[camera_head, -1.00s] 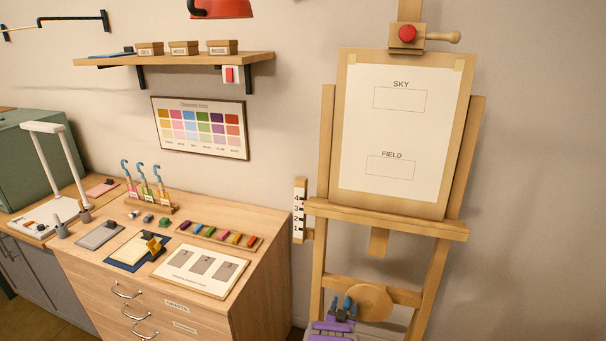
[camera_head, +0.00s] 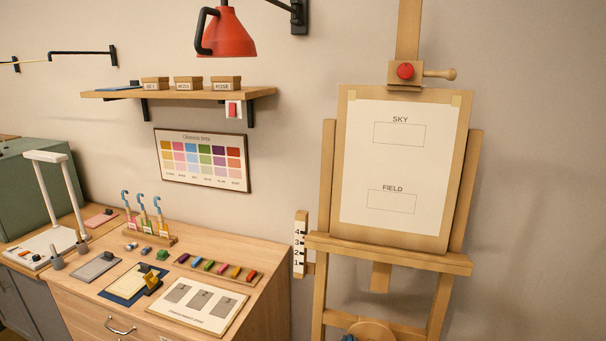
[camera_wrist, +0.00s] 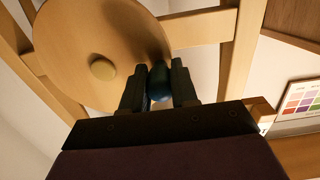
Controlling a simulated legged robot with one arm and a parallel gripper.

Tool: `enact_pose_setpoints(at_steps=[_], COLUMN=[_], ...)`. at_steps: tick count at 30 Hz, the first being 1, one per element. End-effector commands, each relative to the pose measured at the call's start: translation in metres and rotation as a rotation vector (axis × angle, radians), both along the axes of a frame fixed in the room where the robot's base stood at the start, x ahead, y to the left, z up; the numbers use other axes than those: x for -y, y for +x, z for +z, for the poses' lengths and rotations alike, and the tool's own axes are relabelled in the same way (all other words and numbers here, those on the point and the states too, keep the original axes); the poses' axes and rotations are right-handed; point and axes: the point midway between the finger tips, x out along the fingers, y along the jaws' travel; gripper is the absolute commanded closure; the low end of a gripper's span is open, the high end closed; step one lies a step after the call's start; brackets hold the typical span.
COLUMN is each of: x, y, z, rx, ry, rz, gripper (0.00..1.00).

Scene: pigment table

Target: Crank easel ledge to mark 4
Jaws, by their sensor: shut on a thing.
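The easel ledge (camera_head: 390,252) is a wooden bar under the board (camera_head: 335,220). Its left end sits beside a white scale (camera_head: 300,244) marked 1 to 4, around marks 3 and 4; I cannot tell the exact reading. The round wooden crank disc (camera_head: 370,331) shows at the bottom edge of the head view and large in the wrist view (camera_wrist: 100,40), with a pale centre hub (camera_wrist: 102,67). My gripper (camera_wrist: 160,85) is shut on a dark blue crank knob (camera_wrist: 159,82) near the disc's rim. Only a sliver of the gripper shows in the head view.
The wooden cabinet (camera_head: 270,300) with paints and cards stands left of the easel. A red lamp (camera_head: 228,35) hangs above. A clamp with a red knob (camera_head: 405,71) holds the board's top. The wall right of the easel is clear.

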Motion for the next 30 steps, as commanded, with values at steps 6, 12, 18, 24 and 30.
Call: enact_pose_setpoints(at_steps=[6, 12, 18, 24, 30], x=[-0.004, -0.003, -0.001, 0.001, 0.0], y=[0.002, 0.001, -0.002, -0.004, -0.004], z=[0.0, -0.01, -0.029, -0.038, -0.036], rx=[0.001, 0.001, -0.005, -0.005, -0.002], ry=[-0.002, -0.002, -0.003, -0.002, -0.002], rz=[0.007, 0.006, 0.007, 0.004, 0.005], gripper=[0.96, 0.96, 0.96, 0.96, 0.96])
